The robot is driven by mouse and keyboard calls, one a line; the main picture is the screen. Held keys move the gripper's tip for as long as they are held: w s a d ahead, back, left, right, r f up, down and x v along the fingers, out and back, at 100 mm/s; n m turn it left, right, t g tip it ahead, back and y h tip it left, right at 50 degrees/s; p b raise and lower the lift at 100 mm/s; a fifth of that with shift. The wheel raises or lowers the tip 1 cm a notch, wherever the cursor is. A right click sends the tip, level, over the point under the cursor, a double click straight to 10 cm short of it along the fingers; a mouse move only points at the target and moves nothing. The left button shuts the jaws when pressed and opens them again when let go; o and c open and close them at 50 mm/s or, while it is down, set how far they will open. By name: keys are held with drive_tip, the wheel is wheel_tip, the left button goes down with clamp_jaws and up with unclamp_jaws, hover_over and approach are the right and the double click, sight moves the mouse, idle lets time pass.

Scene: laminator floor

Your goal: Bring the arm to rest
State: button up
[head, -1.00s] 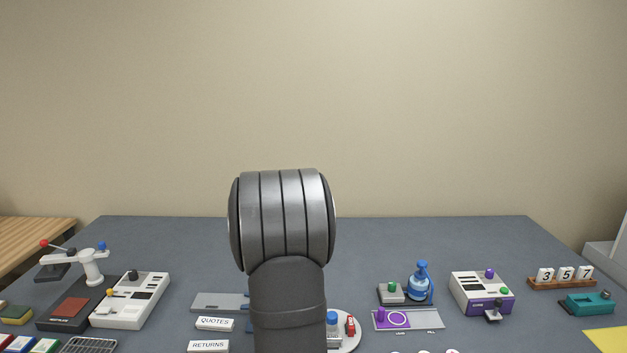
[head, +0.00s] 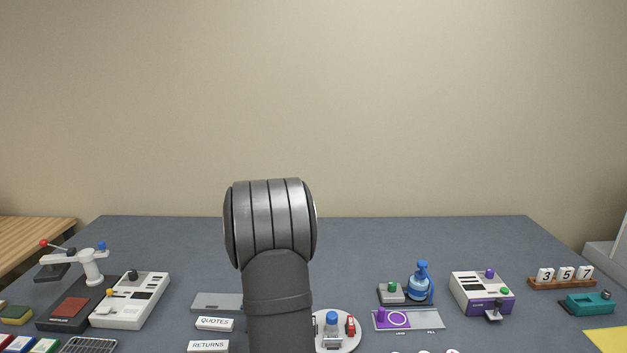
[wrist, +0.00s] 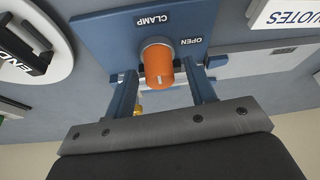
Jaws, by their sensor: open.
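My arm (head: 275,270) rises in front of the desk in the head view, its dark grey link topped by a ribbed silver joint. My gripper is hidden there. In the wrist view my gripper (wrist: 160,68) is open, its two blue fingers apart. An orange knob (wrist: 158,66) shows between them in the picture, on a blue panel (wrist: 105,32) marked CLAMP and OPEN. I cannot tell how far the knob is from the fingers, and I see no contact.
The desk (head: 380,250) carries a QUOTES label (head: 214,323), a RETURNS label (head: 208,346), a round white base (head: 350,343), a blue bottle (head: 421,285) and a white-purple machine (head: 480,293). A white-grey machine (head: 130,300) stands at left. The desk's back strip is clear.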

drive_tip(key=a+v, duration=0.1)
drive_tip(key=v, duration=1.6)
drive_tip(key=shift+d, duration=0.5)
